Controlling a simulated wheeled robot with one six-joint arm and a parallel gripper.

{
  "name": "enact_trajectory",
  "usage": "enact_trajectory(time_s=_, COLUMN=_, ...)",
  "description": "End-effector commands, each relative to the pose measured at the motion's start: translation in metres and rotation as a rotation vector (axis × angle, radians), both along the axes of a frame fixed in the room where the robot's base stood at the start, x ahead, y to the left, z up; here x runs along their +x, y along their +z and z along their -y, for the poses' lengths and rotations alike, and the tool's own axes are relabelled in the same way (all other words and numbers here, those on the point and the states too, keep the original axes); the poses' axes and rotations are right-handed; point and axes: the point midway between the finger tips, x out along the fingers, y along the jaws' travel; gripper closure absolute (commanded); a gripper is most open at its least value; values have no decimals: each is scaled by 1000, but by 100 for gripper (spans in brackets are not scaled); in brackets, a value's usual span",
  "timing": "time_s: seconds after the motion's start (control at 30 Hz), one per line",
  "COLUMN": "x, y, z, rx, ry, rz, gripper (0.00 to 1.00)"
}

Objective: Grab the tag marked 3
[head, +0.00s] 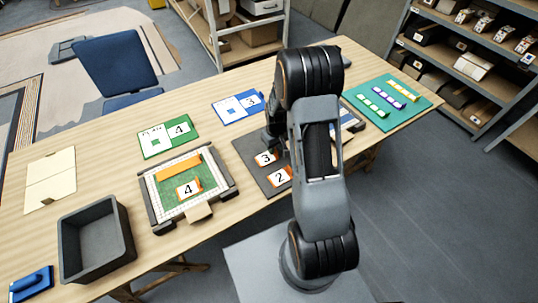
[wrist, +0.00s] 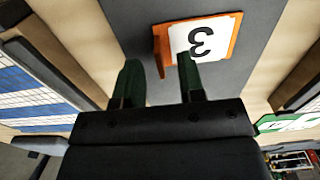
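The orange-edged tag marked 3 (head: 265,158) lies on the dark grey mat (head: 248,148) on the table. In the wrist view the tag (wrist: 208,44) appears upside down, just beyond my fingers. My gripper (wrist: 158,75) is open and empty, with a clear gap between two dark green fingers. The right fingertip overlaps the tag's white face in the picture. The tag's orange left edge lies between the fingers' lines; I cannot tell whether they touch. In the head view my arm hides most of the gripper.
A tag marked 2 (head: 279,177) lies close to the 3. A framed mosaic panel (head: 229,187) holding a tag marked 4 (head: 188,189) is left of the mat. A blue card with a 3 (head: 238,107) lies behind. A grey bin (head: 64,254) stands at front left.

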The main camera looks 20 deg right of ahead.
Motion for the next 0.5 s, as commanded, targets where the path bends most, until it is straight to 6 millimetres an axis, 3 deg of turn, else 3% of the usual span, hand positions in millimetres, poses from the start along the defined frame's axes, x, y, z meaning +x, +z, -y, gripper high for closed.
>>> enact_trajectory(time_s=0.2, x=0, y=-18, z=0, rx=0, ry=0, rz=0, gripper=64)
enact_trajectory(time_s=0.47, x=1, y=-19, z=0, rx=0, ry=0, rz=1, gripper=64)
enact_trajectory(time_s=0.5, x=1, y=-19, z=0, rx=0, ry=0, rz=1, gripper=68)
